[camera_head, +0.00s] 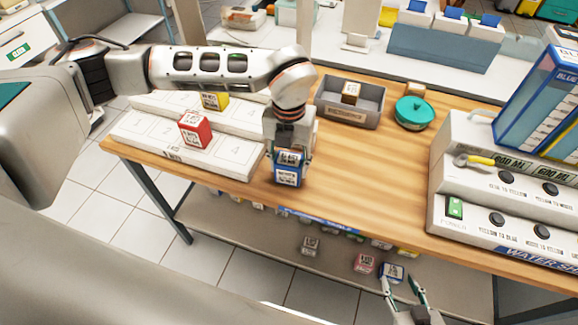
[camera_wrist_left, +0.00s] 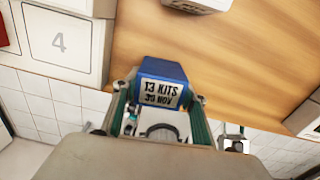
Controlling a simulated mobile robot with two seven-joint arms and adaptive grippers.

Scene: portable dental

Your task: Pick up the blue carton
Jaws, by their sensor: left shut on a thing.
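A blue carton (camera_head: 288,175) with a white label is at the front edge area of the wooden table. My left gripper (camera_head: 291,152) is shut on it from above, with fingers on both sides. The carton (camera_wrist_left: 162,88) also shows between the fingers in the left wrist view, with its label reading "13 KITS". Whether its underside touches the table is hard to tell. My right gripper (camera_head: 400,282) is low at the bottom right, fingers apart and empty. Another blue carton (camera_head: 392,271) sits on the lower shelf, just beyond the right fingertips.
A red carton (camera_head: 195,129) and a yellow carton (camera_head: 215,100) stand on the white numbered stepped rack (camera_head: 135,128) at left. A grey bin (camera_head: 372,108) holds a small brown box. A teal-lidded pot (camera_head: 413,112) is beside it. A white water station (camera_head: 480,195) stands right. The table's middle is clear.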

